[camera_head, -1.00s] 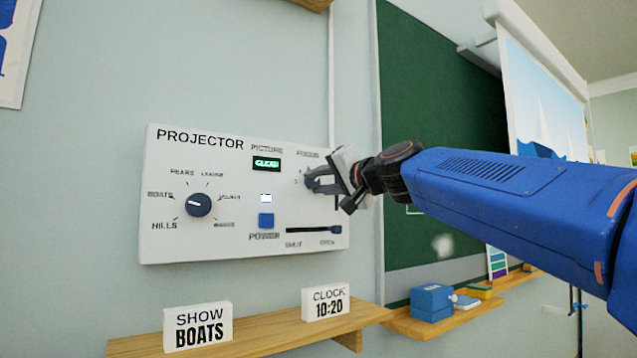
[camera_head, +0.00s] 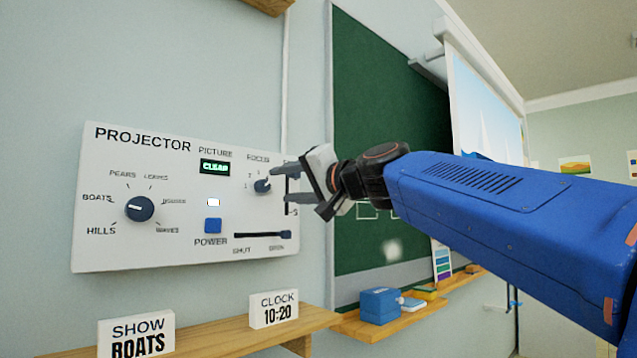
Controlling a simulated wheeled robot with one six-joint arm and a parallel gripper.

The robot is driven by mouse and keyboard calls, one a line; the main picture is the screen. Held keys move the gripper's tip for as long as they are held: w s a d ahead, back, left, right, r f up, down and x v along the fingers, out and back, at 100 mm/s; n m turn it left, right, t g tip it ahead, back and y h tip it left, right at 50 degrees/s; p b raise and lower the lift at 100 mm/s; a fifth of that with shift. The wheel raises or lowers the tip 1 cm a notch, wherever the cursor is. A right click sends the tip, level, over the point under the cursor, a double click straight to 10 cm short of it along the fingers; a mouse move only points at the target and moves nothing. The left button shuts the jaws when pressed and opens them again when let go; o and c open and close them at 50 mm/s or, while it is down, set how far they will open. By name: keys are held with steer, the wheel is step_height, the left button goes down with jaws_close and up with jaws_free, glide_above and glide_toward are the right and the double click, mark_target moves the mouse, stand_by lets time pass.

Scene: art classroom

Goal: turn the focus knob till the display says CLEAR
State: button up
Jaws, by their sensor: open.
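The focus knob (camera_head: 262,186) is a small dark dial at the upper right of the white projector panel (camera_head: 105,245). The green picture display (camera_head: 215,167) reads CLEAR. My gripper (camera_head: 279,184) is open, with its fingers pointing left at the knob. The fingertips are close to the knob's right side and look clear of it, though the exact gap is hard to judge. The knob's face shows and nothing is between the fingers that I can make out.
The panel also holds a picture dial (camera_head: 139,208) pointing toward BOATS, a blue power button (camera_head: 212,225) and a SHUT/OPEN slider (camera_head: 262,235). A chalkboard (camera_head: 385,120) is behind my arm.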

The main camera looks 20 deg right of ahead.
steer(key=v, duration=1)
steer(key=shift+s, duration=0.1)
steer(key=shift+f, duration=0.1)
stand_by(0.4)
steer(key=s+a+f+n+g+h, duration=0.15)
steer(key=f+g, duration=0.25)
steer(key=f, duration=1.2)
steer(key=s+a+f+n+g+h, duration=0.1)
steer(key=s+f+n+g, duration=0.15)
steer(key=f, duration=1.35)
steer(key=s+d+f+n+g+h, duration=0.1)
steer(key=s+f, duration=0.3)
steer(key=f, duration=0.4)
steer(key=s+d+f+n+g+h, duration=0.1)
steer(key=s+f+g, duration=0.2)
steer(key=f, duration=0.5)
steer(key=s+d+f+n+g+h, duration=0.1)
steer(key=s+f+g, duration=0.1)
steer(key=s+f, duration=0.4)
step_height(320, 180, down, 3)
steer(key=shift+d+f, duration=0.1)
steer(key=shift+d, duration=0.25)
steer(key=shift+h, duration=0.25)
